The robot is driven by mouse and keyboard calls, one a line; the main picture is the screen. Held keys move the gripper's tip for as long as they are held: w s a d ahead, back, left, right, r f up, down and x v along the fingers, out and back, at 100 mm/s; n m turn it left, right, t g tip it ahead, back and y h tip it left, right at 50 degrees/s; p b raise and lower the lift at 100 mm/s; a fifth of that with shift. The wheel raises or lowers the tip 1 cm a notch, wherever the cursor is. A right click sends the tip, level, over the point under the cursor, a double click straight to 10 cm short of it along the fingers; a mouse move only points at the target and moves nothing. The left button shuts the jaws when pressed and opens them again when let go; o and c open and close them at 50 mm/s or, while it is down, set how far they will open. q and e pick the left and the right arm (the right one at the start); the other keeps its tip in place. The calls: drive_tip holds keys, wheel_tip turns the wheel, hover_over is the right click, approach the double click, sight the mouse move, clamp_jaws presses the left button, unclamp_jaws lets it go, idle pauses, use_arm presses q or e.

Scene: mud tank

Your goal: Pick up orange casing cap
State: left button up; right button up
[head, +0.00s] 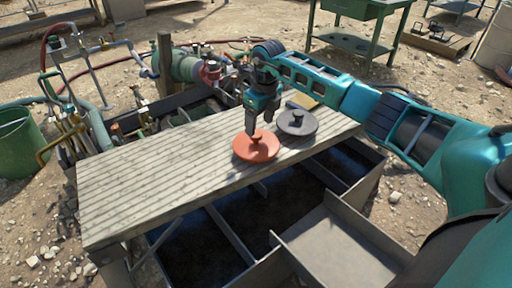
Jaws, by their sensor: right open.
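The orange casing cap (257,149) is a round disc with a small knob on top. It lies flat on the grey plank walkway (150,175) over the mud tank. My right arm comes in from the right, and my right gripper (251,130) points down right over the cap, with its fingers at the knob. The gripper is open; I cannot tell whether the fingers straddle or touch the knob. My left gripper is not in view.
A dark grey cap (297,123) with a knob lies close to the right of the orange cap. Pipes and valves (185,66) stand behind the walkway. Open dark tank compartments (265,215) lie in front. The left of the walkway is clear.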

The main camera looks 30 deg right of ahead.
sight(256, 144)
drive_tip(key=f, duration=0.3)
drive_tip(key=f+b, duration=0.1)
drive_tip(key=shift+w+a+f, duration=0.25)
drive_tip(key=shift+w+a, duration=0.05)
drive_tip(key=shift+w, duration=0.05)
drive_tip(key=shift+r, duration=0.1)
clamp_jaws()
